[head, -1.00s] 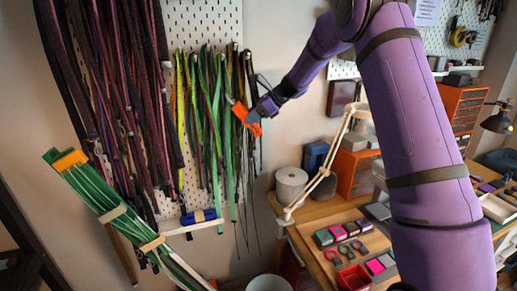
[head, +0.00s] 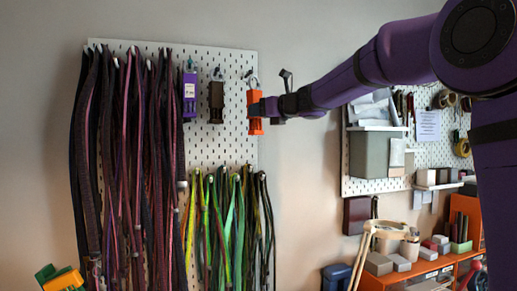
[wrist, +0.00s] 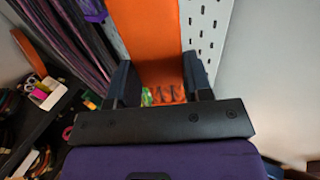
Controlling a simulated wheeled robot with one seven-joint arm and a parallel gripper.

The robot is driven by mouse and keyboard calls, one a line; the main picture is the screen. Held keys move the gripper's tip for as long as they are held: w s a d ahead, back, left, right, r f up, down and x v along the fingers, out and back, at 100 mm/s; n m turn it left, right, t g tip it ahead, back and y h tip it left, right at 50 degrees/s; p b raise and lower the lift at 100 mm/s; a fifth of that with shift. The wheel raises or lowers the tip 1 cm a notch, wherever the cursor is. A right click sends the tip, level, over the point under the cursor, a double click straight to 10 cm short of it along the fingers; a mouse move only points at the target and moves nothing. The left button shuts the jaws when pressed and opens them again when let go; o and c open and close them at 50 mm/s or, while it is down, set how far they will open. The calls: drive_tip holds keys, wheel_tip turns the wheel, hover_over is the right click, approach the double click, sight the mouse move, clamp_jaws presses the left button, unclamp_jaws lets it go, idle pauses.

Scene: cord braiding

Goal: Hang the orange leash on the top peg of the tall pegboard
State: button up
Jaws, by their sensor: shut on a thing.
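The orange leash (head: 254,126) is a compact orange bundle in the head view, upright at the right edge of the tall pegboard (head: 222,150). My gripper (head: 262,108) is shut on it from the right. A grey loop or hook (head: 251,82) shows just above the bundle, close to the top row of pegs. I cannot tell whether the loop is around a peg. In the wrist view the orange leash (wrist: 152,28) runs as a broad flat strip between my two dark fingers, in front of the white perforated board.
A purple bundle (head: 190,95) and a dark brown one (head: 216,101) hang to the left in the same row. Dark leashes (head: 125,150) fill the board's left, green and yellow ones (head: 228,225) hang below. The bare wall (head: 305,190) right of the board is clear.

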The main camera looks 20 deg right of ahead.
wheel_tip(320, 180, up, 6)
drive_tip(key=s+f, duration=0.1)
drive_tip(key=s, duration=0.1)
drive_tip(key=w+f, duration=0.1)
drive_tip(key=w, duration=0.9)
drive_tip(key=shift+y, duration=0.3)
idle(0.9)
idle(0.6)
drive_tip(key=o, duration=1.1)
